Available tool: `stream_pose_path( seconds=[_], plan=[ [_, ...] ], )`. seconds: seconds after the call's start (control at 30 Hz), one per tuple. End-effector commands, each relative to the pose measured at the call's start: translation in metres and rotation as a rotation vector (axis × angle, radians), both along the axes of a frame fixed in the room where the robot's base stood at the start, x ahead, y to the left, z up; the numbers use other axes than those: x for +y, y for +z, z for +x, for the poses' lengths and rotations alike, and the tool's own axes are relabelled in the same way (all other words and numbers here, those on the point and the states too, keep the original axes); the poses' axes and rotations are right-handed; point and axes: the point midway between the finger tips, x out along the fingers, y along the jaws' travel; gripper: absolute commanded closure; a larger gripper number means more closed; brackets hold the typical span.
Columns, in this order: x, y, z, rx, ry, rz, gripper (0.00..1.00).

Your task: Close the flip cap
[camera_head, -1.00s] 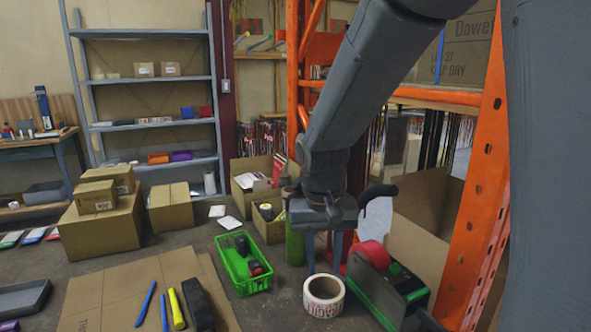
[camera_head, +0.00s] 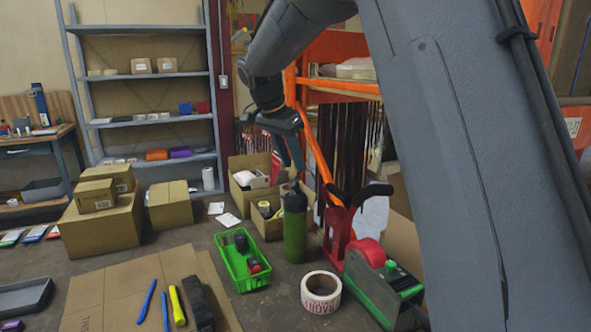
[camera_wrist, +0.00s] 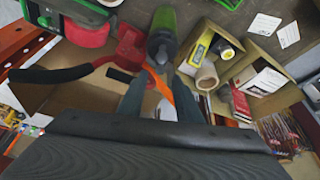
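A green bottle (camera_head: 295,232) with a dark top (camera_head: 295,200) stands upright on the table, behind the tape roll and right of the green basket. In the wrist view the bottle (camera_wrist: 164,22) is beyond my fingertips, with its dark grey top (camera_wrist: 161,47) facing the camera. Whether the flip cap stands open is too small to tell. My gripper (camera_head: 297,160) is above the bottle in the head view and does not touch it. In the wrist view its two fingers (camera_wrist: 159,92) are apart with nothing held between them.
A red tool with black handles (camera_head: 338,222) stands close right of the bottle. A green tape dispenser (camera_head: 385,290) and tape roll (camera_head: 322,293) are in front. A green basket (camera_head: 240,262) is left; an open carton (camera_head: 270,226) is behind. Orange rack posts (camera_head: 318,150) stand nearby.

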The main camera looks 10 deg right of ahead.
Motion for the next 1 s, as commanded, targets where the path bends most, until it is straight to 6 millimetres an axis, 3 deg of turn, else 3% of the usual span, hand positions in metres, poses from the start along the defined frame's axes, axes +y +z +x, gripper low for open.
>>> stream_pose_path(
  seconds=[0.23, 0.6, 0.67, 0.8, 1.0],
  plan=[
    [-0.011, -0.029, 0.006, 0.003, 0.000, 0.001, 0.69],
    [-0.013, -0.036, 0.007, 0.000, 0.001, 0.001, 0.69],
    [-0.013, -0.036, 0.007, 0.000, 0.001, 0.001, 0.76],
    [-0.013, -0.036, 0.007, 0.000, 0.001, 0.001, 0.99],
    [-0.013, -0.036, 0.008, 0.004, 0.001, 0.007, 1.00]
  ],
)
